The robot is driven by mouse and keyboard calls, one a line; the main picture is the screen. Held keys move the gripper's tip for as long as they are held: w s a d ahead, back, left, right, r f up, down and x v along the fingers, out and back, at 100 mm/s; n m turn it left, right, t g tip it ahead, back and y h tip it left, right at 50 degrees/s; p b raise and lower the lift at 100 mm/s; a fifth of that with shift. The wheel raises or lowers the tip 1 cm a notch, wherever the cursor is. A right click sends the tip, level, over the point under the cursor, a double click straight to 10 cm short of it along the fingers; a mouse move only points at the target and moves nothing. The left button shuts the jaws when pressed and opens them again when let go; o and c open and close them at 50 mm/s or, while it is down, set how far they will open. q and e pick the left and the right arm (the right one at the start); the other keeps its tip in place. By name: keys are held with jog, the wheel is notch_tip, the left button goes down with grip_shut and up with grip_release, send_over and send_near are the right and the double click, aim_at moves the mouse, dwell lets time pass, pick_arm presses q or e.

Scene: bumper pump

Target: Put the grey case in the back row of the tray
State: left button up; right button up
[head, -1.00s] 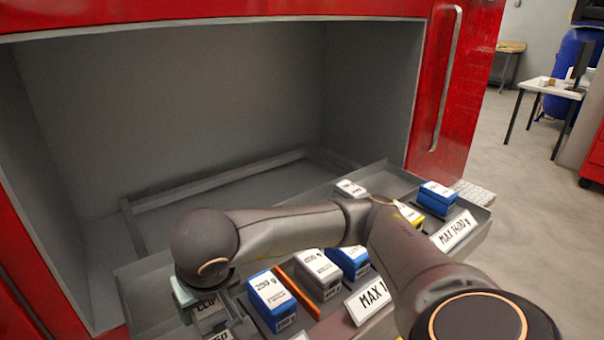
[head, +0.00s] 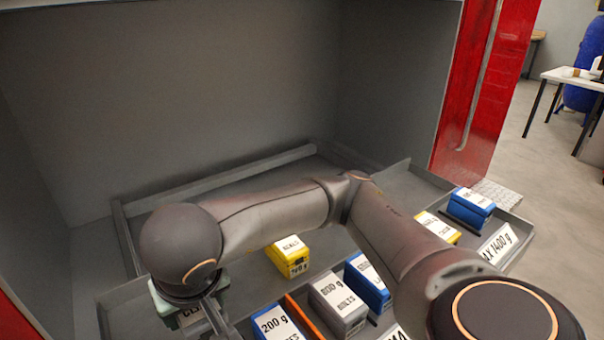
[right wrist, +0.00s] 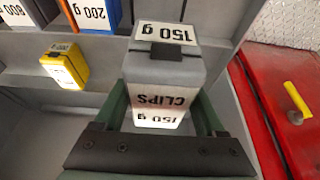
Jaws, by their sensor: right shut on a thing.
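The grey case labelled CLIPS 150 g (right wrist: 165,75) is between the two green-sided fingers of my right gripper (right wrist: 162,108) in the right wrist view. In the head view my right gripper (head: 188,300) is over the left part of the grey tray (head: 245,292), with its arm crossing the picture. I cannot tell how high the case is above the tray floor. My left gripper is not in view.
A yellow SEALS case (head: 290,258) stands in the tray behind the front row. More blue and yellow cases stand to the right. Bare tray floor lies left of the SEALS case.

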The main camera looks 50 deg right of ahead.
jog(key=w+d+f, duration=0.2)
jog(key=w+f, duration=0.1)
jog(key=w+d+f, duration=0.2)
jog(key=w, duration=0.2)
jog(key=w+d+f, duration=0.2)
jog(key=w+f, duration=0.1)
jog(key=w, duration=0.1)
jog(key=shift+d+f+b, duration=0.35)
jog(key=shift+d, duration=0.05)
jog(key=shift+w+f, duration=0.1)
jog(key=shift+f, duration=0.05)
jog(key=shift+s+x, duration=0.2)
jog(key=shift+x, duration=0.8)
jog(key=shift+s+x, duration=0.2)
jog(key=shift+x, duration=0.75)
jog(key=shift+f, duration=0.3)
jog(key=o, duration=1.5)
jog(key=shift+c, duration=0.2)
jog(key=shift+r, duration=0.25)
jog(key=d+v, duration=0.1)
jog(key=v, duration=1)
jog(key=shift+s+a+r+p, duration=0.15)
jog(key=shift+a+r+p, duration=0.25)
jog(key=shift+a+p, duration=0.05)
